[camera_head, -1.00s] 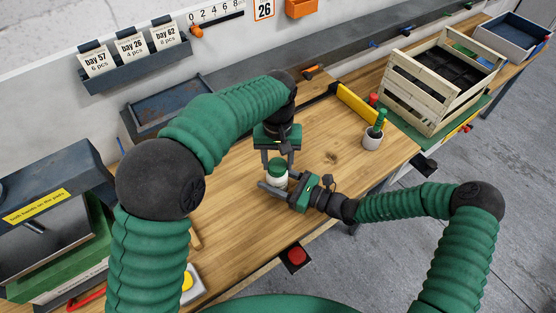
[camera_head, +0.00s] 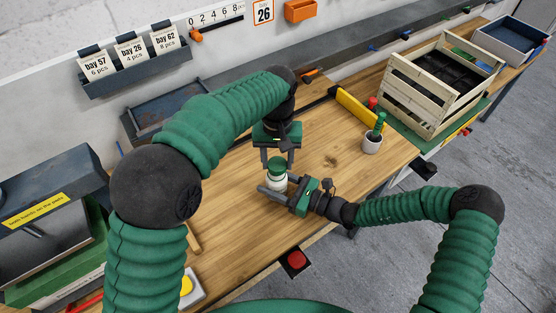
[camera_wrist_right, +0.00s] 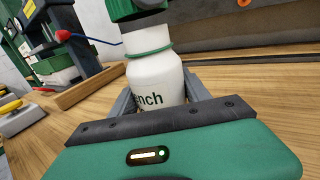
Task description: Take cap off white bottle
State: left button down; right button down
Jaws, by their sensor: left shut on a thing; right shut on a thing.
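The white bottle (camera_head: 276,183) stands upright near the front of the wooden bench. It has dark lettering in the right wrist view (camera_wrist_right: 158,88). My right gripper (camera_head: 275,188) is shut around its body from the right. The green cap (camera_head: 277,166) is above the body, and my left gripper (camera_head: 277,160) is shut on it from above. In the right wrist view, the cap (camera_wrist_right: 138,10) is at the top edge, partly cut off. White neck shows between the cap and a thin green ring (camera_wrist_right: 150,52). I cannot tell whether the cap still touches the neck.
A white pot (camera_head: 372,144) with a green-handled item stands to the right. A slatted wooden crate (camera_head: 415,108) is farther right. A red button (camera_head: 297,260) is at the front edge. A dark tray (camera_head: 160,100) lies at the back.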

aim_at(277, 163)
pick_arm(q)
jog(key=shift+r, duration=2)
pick_arm(e)
jog(key=shift+c, duration=2.2)
grip_release()
